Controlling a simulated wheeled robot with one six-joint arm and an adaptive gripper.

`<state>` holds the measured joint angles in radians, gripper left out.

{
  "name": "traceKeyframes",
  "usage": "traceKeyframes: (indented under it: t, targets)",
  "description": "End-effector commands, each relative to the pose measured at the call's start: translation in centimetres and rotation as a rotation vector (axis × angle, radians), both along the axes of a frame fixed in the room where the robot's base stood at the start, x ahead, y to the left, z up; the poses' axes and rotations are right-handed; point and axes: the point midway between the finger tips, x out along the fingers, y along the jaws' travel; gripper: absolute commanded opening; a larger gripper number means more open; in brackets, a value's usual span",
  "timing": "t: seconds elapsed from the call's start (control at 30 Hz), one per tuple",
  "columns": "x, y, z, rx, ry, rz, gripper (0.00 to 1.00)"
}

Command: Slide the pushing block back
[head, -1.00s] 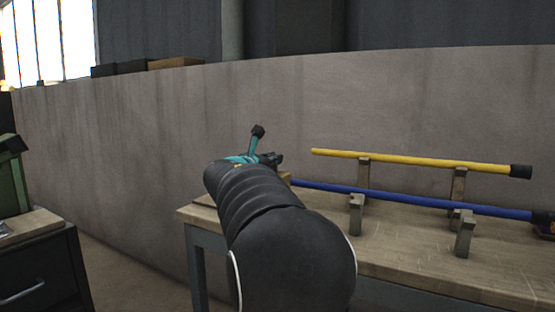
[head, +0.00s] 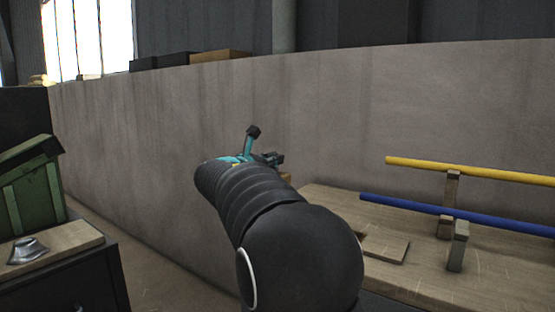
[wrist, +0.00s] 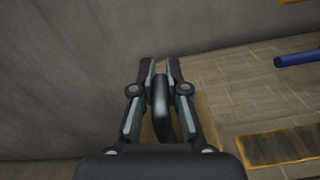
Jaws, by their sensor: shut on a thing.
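My gripper (wrist: 159,72) is shut on a dark curved handle (wrist: 161,112) that stands between its fingers in the wrist view. A tan wooden block (wrist: 206,122) shows below and beside the handle; most of it is hidden by my gripper, and I take it to be the pushing block. In the head view my gripper (head: 272,159) is beyond my arm, near the grey wall. Only a small bit of tan wood (head: 287,176) shows beside it there, and the handle is hidden.
A wooden bench (head: 325,197) holds a yellow rod (head: 480,172) and a blue rod (head: 450,215) on upright wooden supports. A flat board (head: 385,250) lies on it. A grey wall (head: 330,120) runs behind. A green bin (head: 32,195) stands left.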

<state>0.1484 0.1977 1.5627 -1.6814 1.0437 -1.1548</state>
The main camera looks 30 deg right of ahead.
Motion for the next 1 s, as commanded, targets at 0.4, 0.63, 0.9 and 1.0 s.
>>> traceKeyframes:
  t: [0.4, 0.63, 0.9, 1.0]
  targets:
    - [0.4, 0.5, 0.1, -0.003, 0.000, 0.015, 0.21]
    - [0.2, 0.2, 0.1, -0.002, 0.000, 0.008, 0.39]
    - [-0.1, 0.8, 0.1, -0.002, -0.001, 0.005, 0.39]
    - [-0.6, 2.1, 0.1, -0.001, -0.001, 0.008, 0.39]
